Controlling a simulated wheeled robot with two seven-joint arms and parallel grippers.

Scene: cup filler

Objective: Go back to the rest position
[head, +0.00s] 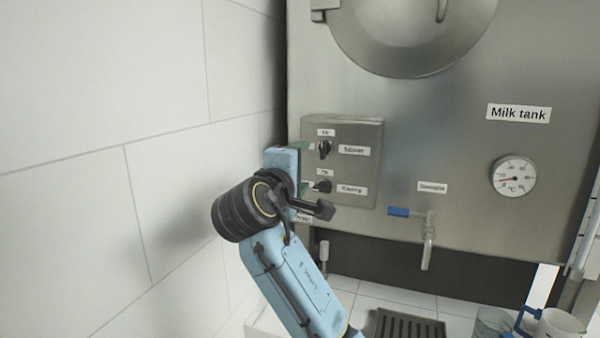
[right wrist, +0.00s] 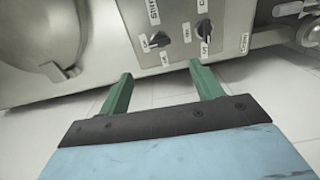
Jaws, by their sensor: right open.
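My right gripper (head: 304,165) is in front of the left edge of the control panel (head: 360,135) on the milk tank (head: 440,130). Its two green fingers stand apart with nothing between them, as the right wrist view (right wrist: 163,76) also shows. The panel has an upper black knob (head: 324,149) and a lower black knob (head: 322,186). In the right wrist view the knobs (right wrist: 158,40) lie beyond the fingertips, and the fingers look clear of them. My right arm hides part of the panel's lower left. My left gripper is out of view.
A white tiled wall (head: 70,150) stands close on the left. A tap with a blue handle (head: 400,212) hangs below the tank, above a dark drain grate (head: 408,326). A blue-handled cup (head: 558,326) and a clear container (head: 492,322) stand at the lower right.

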